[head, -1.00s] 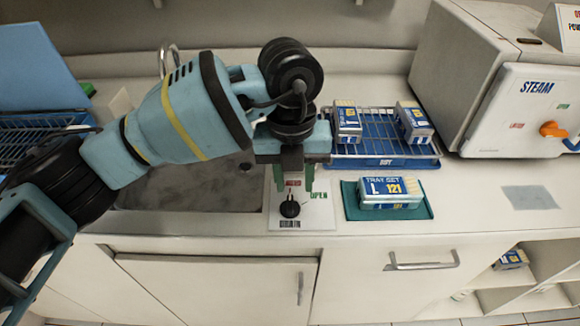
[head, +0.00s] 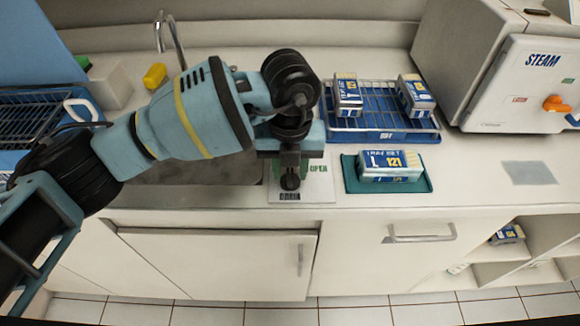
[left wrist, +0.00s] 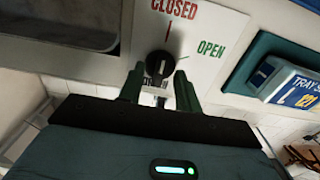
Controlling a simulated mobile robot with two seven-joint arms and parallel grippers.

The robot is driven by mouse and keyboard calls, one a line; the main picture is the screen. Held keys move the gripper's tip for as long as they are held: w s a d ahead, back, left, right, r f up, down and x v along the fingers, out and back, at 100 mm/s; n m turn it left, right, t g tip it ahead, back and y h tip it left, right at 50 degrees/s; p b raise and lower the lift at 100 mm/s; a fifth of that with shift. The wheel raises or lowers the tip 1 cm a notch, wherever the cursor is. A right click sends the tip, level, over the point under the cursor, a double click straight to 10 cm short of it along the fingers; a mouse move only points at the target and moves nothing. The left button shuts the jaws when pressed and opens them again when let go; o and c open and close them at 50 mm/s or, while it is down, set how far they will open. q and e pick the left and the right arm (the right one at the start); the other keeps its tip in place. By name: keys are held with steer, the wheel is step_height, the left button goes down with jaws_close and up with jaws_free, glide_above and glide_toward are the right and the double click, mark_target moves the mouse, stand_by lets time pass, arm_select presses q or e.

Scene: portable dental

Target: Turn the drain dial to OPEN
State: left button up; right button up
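The drain dial is a black round knob (left wrist: 159,64) on a white plate (left wrist: 215,22), marked CLOSED in red and OPEN in green. In the left wrist view a pale mark on the knob runs roughly toward the red CLOSED line, not toward OPEN. The knob also shows in the head view (head: 290,182), under my left gripper (head: 290,168). That gripper's green fingers (left wrist: 159,74) are apart, one on each side of the knob. I cannot tell whether they touch it. The gripper hides part of the plate in the head view. My right gripper is not in view.
A sink (head: 200,172) lies left of the plate. A boxed tray set (head: 390,165) on a green mat (head: 425,185) stands close to its right. Behind is a blue rack (head: 375,128) with two boxes. A steam unit (head: 525,90) stands at the right.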

arm_select(q)
steer(key=shift+f, duration=0.2)
steer(key=shift+c, duration=0.2)
jaws_close()
steer(key=shift+m, duration=1.2)
steer(key=m, duration=0.2)
steer(key=shift+m, duration=0.3)
steer(key=m, duration=0.3)
steer(key=shift+m, duration=2)
